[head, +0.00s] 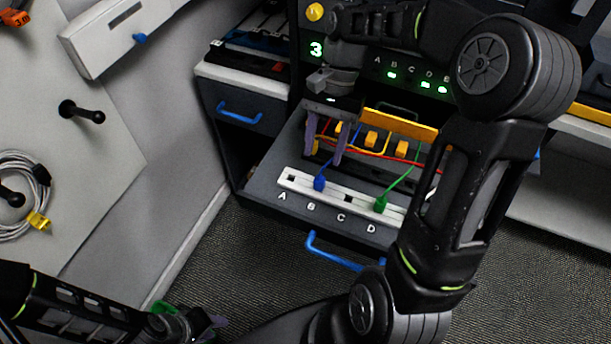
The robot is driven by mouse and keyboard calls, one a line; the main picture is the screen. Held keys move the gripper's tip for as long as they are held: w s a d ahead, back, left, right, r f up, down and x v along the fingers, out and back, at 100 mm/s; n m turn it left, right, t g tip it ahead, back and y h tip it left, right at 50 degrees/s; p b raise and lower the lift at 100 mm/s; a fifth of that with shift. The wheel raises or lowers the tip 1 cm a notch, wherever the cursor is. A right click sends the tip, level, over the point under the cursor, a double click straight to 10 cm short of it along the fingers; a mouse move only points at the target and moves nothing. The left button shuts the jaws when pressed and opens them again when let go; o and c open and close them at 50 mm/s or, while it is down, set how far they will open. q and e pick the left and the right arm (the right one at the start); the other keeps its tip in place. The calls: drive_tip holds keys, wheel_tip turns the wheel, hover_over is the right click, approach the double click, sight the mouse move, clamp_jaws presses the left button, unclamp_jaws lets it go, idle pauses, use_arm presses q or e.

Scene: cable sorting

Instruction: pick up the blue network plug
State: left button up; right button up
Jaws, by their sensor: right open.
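The blue network plug (319,183) sits in the port marked B of a white port strip (292,178) on the pulled-out drawer. Its blue cable runs up and back. My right gripper (325,156) is above and behind the plug in the picture, with its purple fingers apart and pointing down. No plug shows between the fingers, and the blue plug is clear of them. My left gripper (192,326) is low at the bottom edge, far from the drawer. It is partly cut off, and its finger gap is unclear.
A green plug (381,205) is in port D; A and C look empty. Yellow plugs (371,139) and red and yellow cables crowd the drawer behind the strip. An orange-yellow bar (400,123) stands behind them. My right arm hides the strip's right end.

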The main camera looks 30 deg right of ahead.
sight(320, 178)
drive_tip(key=shift+s, duration=0.1)
drive_tip(key=shift+x, duration=1.3)
drive_tip(key=shift+p+x, duration=0.35)
drive_tip(key=shift+x, duration=2.25)
drive_tip(key=shift+s+d, duration=0.1)
drive_tip(key=shift+d, duration=0.05)
clamp_jaws()
